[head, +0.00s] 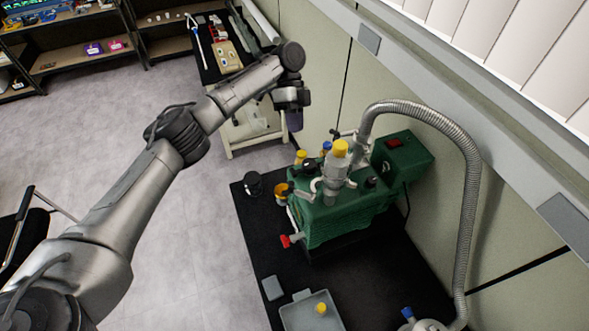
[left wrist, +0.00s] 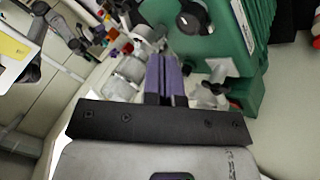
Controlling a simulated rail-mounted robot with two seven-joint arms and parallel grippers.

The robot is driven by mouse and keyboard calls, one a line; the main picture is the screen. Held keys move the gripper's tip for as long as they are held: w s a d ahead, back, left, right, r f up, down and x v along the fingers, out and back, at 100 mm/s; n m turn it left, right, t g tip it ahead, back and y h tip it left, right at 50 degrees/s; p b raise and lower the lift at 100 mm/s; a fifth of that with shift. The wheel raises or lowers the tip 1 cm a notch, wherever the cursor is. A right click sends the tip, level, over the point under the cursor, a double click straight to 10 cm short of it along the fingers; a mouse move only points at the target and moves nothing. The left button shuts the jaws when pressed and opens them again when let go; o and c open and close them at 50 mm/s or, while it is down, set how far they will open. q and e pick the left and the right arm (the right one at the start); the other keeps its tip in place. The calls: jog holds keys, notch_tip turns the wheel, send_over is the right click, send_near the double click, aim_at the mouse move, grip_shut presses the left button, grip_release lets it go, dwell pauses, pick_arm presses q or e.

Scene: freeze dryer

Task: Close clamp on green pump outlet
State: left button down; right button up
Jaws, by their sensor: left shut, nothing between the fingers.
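The green pump (head: 340,215) stands on a black mat, and its green body also fills the upper right of the left wrist view (left wrist: 225,45). A ribbed metal hose (head: 470,165) arches to the pump's outlet at the back, where small metal clamp parts (head: 346,133) show. I cannot tell whether the clamp is open or shut. My left gripper (head: 295,122) is behind and left of the outlet. Its purple fingers (left wrist: 165,75) are together and empty. In the left wrist view they point at metal fittings beside the pump; contact is unclear. My right gripper is out of view.
A yellow-capped metal fitting (head: 340,165) rises from the pump's top. A red-handled valve (head: 290,240) sticks out at its front left. A grey tray (head: 312,312) lies in front. The wall is close behind; open floor lies left of the black mat (head: 250,225).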

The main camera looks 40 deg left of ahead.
pick_arm(q)
jog(key=p+x, duration=0.2)
jog(key=x, duration=0.7)
jog(key=shift+s+d+f, duration=0.2)
jog(key=shift+f, duration=0.1)
jog(key=shift+s+d+p, duration=0.25)
jog(key=shift+s+p, duration=0.25)
jog(key=shift+s, duration=0.4)
jog(key=shift+s+d+p, duration=0.3)
jog(key=shift+s+p, duration=0.1)
jog(key=shift+s, duration=0.6)
